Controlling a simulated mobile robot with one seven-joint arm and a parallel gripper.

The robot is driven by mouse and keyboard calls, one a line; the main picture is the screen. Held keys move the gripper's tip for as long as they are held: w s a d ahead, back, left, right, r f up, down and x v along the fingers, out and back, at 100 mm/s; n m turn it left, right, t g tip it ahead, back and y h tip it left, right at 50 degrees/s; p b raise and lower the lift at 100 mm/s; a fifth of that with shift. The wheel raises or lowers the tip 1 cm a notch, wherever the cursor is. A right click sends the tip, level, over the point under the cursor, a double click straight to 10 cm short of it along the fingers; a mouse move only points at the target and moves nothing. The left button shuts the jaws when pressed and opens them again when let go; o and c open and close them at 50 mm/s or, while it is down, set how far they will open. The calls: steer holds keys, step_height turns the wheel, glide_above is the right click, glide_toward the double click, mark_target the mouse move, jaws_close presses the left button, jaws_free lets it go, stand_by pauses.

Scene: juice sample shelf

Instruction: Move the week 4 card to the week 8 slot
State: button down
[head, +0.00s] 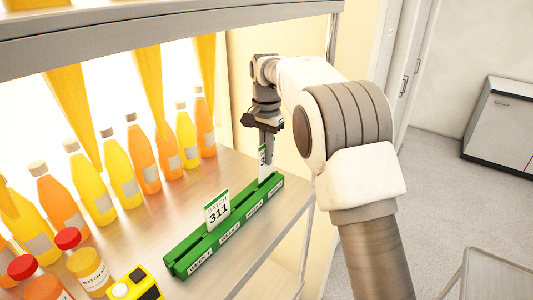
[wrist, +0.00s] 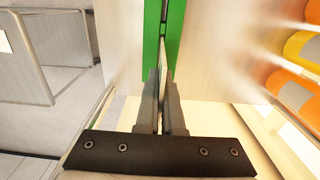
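A long green card holder (head: 178,262) lies along the shelf's front edge, with several small white labels on its front; the lettering is tiny. A white card with a green top (head: 263,166) is at the holder's far end, the last label's place. My gripper (head: 268,152) is above that end, its fingers closed on this card and hiding part of it. In the wrist view the card (wrist: 163,55) is a thin upright edge between the fingertips (wrist: 161,90), in line with the green holder (wrist: 152,40). I cannot tell whether it is seated. Another card, marked 311 (head: 217,209), stands further along the holder.
A row of yellow and orange bottles (head: 143,160) stands behind the holder. Red-capped jars (head: 87,268) and a yellow-black device (head: 135,286) are at the near left. An upper shelf (head: 150,35) overhangs. A grey cart (head: 490,275) stands on the floor at right.

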mark_target(266, 177)
steer(key=shift+f+b, duration=0.8)
steer(key=shift+f, duration=1.2)
stand_by(0.8)
steer(key=c, duration=1)
jaws_free()
